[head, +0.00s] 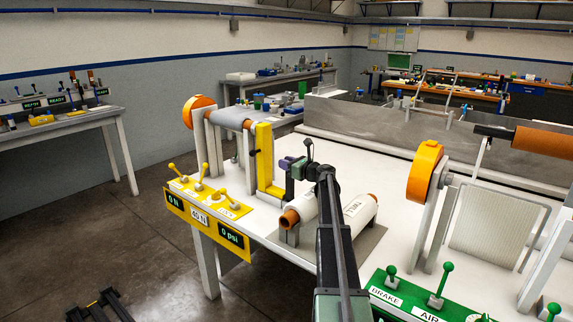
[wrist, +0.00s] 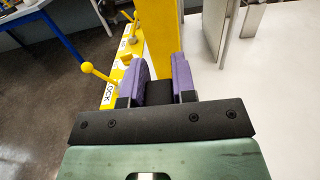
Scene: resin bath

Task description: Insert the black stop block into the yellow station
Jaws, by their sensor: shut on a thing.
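The yellow station stands left of centre in the head view, with a tall yellow upright (head: 264,165) and a yellow lever panel (head: 208,198) in front. My gripper (head: 290,168) is just right of the upright. In the wrist view, the two purple fingers of my gripper (wrist: 159,82) are shut on the black stop block (wrist: 158,93), which shows as a dark patch between them. The yellow upright (wrist: 163,40) rises directly beyond the fingertips. I cannot tell whether the block touches the upright. The slot for the block is not visible.
Yellow levers (wrist: 100,76) stand close on the left in the wrist view. Brown-cored rolls (head: 300,212) lie on the white table near my arm. An orange-capped roller frame (head: 424,172) and green levers (head: 437,285) are on the right.

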